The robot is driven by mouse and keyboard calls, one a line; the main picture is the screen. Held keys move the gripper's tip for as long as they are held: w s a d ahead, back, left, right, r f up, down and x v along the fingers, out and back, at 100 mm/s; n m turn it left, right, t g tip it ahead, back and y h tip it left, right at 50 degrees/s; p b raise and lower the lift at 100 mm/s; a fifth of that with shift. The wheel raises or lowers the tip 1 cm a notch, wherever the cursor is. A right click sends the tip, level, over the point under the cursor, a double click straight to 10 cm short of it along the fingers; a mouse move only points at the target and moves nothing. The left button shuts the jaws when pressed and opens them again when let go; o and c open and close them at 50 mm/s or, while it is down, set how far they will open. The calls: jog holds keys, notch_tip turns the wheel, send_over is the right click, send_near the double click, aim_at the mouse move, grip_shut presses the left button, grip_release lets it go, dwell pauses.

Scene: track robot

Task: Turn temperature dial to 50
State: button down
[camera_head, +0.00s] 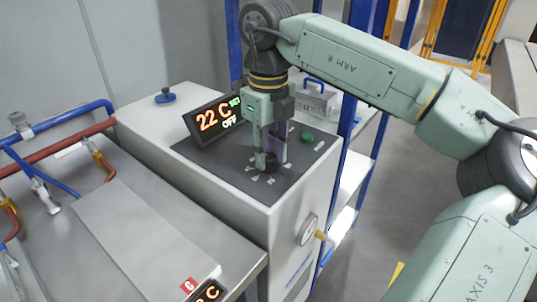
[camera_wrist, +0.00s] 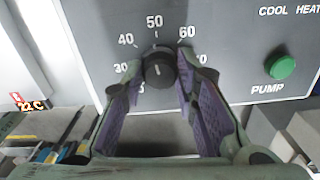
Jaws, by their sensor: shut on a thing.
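The temperature dial is a black round knob (camera_wrist: 159,66) on a dark grey panel in the wrist view, with 30, 40, 50 and 60 printed around it and the 50 above it. Its pointer is too unclear to read. It also shows in the head view (camera_head: 270,166), below my gripper (camera_head: 268,156). In the wrist view my gripper (camera_wrist: 160,72) has one finger on each side of the knob, shut on it. The display (camera_head: 218,118) reads 22 C in orange, with green SET text and OFF below it.
A green PUMP button (camera_wrist: 280,67) is right of the dial. A blue knob (camera_head: 165,97) stands on the cabinet top behind the display. Red and blue pipes (camera_head: 60,135) are at the left.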

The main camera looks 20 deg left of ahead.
aim_at(269, 156)
jog(key=shift+m, duration=0.6)
jog(key=c, duration=1.3)
grip_release()
notch_tip(269, 156, up, 12)
jog(key=shift+r, duration=0.1)
